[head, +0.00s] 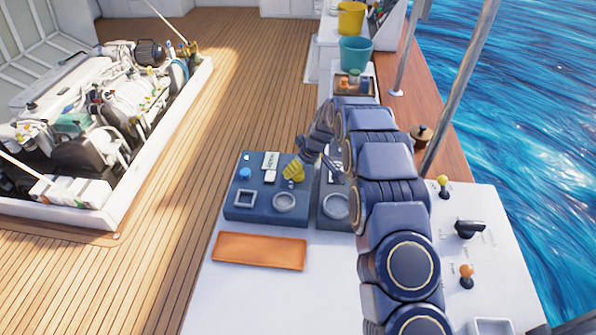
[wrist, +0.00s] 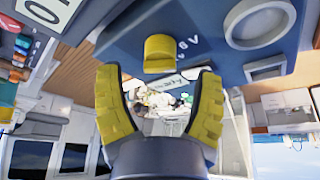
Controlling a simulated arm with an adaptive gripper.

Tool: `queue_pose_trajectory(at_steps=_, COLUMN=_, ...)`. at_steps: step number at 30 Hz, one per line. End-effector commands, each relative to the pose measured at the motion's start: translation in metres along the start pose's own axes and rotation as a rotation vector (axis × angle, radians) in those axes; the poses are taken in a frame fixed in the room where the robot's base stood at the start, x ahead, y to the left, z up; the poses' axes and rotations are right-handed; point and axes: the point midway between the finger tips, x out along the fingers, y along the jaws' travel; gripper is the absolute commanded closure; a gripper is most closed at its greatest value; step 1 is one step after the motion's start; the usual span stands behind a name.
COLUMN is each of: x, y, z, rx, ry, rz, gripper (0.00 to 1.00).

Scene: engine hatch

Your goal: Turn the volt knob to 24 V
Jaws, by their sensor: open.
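The volt knob appears to be the yellow knob (wrist: 159,54) on the blue panel (wrist: 130,38) in the wrist view. Markings beside it include what looks like a "V", but I cannot read its setting. My gripper (wrist: 160,73) is open, its two yellow fingers spread to either side just short of the knob. A gap shows between each fingertip and the knob, and nothing is between the fingers. In the head view my gripper (head: 293,170) is low over the right part of the blue panel (head: 235,211); the knob is not clearly distinguishable from the fingers there.
A second blue panel (head: 328,220) stands just right, partly behind my arm. An orange tray (head: 260,251) lies in front. A black handle (head: 469,228) and yellow (head: 443,181) and orange (head: 466,270) knobs are on the white top at right. The engine hatch (head: 105,215) is at left.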

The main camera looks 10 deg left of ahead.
Motion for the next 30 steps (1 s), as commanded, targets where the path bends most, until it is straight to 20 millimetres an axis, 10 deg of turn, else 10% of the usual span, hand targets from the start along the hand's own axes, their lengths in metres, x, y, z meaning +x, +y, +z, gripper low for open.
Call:
queue_pose_trajectory(at_steps=16, x=0.035, y=0.000, z=-0.001, rx=0.000, ry=0.001, rz=0.001, gripper=0.34)
queue_pose_trajectory(at_steps=21, x=0.035, y=0.000, z=-0.001, rx=0.000, ry=0.001, rz=0.001, gripper=0.97)
queue_pose_trajectory(at_steps=30, x=0.035, y=0.000, z=0.000, rx=0.010, ry=0.001, rz=0.004, gripper=0.97)
